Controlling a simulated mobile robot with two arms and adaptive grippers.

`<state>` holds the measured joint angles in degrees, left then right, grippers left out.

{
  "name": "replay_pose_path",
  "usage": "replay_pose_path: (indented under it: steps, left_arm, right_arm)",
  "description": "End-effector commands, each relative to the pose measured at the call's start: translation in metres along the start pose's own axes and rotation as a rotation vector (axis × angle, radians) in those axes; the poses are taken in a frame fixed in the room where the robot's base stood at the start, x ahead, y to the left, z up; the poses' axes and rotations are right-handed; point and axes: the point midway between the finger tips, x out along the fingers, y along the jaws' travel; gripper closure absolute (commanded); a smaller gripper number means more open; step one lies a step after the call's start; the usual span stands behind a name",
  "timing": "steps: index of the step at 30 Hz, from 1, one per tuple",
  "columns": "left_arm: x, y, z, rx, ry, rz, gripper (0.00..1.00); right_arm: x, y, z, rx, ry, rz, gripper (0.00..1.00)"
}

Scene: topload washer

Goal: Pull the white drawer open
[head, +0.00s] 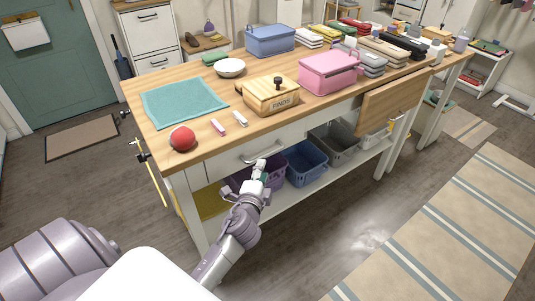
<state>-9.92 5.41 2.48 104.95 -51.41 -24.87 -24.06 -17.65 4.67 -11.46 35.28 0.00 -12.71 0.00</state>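The white drawer (228,162) is set under the wooden tabletop at the front of the table. It looks shut, with its front about flush with the frame. A pale bar handle (252,158) runs across its front. My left gripper (260,166) is just below and in front of this handle, pointing up toward it. Its fingers are small and partly overlap the handle's right part in view, so I cannot tell whether they touch it or how far apart they are. My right gripper is not in view.
On the tabletop are a red ball (182,138), a teal cloth (184,102), a wooden box (270,97) and a pink basket (329,73). A wood-fronted drawer (395,100) sticks out to the right. Bins, including a blue one (306,163), stand on the shelf below.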

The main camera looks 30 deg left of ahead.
Motion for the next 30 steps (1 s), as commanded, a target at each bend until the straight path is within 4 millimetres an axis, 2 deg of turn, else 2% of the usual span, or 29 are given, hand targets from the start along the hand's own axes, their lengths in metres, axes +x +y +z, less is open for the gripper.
replay_pose_path:
  steps: [1, 6, 12, 18, 26, 30]
  left_arm:
    - [0.013, -0.003, 0.000, 0.001, 0.000, -0.003, 0.63]
    - [0.050, -0.001, 0.000, -0.001, -0.001, -0.002, 0.63]
    - [0.080, 0.000, 0.000, -0.003, -0.001, 0.000, 0.63]
    - [0.092, 0.001, 0.000, -0.002, 0.000, 0.001, 0.63]
    - [0.092, 0.000, 0.000, -0.002, 0.000, 0.001, 0.63]
    - [0.092, 0.000, 0.000, -0.002, 0.000, 0.001, 0.84]
  right_arm:
    - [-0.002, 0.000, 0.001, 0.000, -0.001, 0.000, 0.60]
    - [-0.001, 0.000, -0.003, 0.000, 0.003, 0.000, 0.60]
    - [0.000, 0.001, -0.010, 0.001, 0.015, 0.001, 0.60]
    - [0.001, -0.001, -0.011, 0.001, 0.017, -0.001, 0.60]
    - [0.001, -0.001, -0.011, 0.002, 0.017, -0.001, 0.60]
    - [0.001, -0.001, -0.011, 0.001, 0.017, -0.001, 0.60]
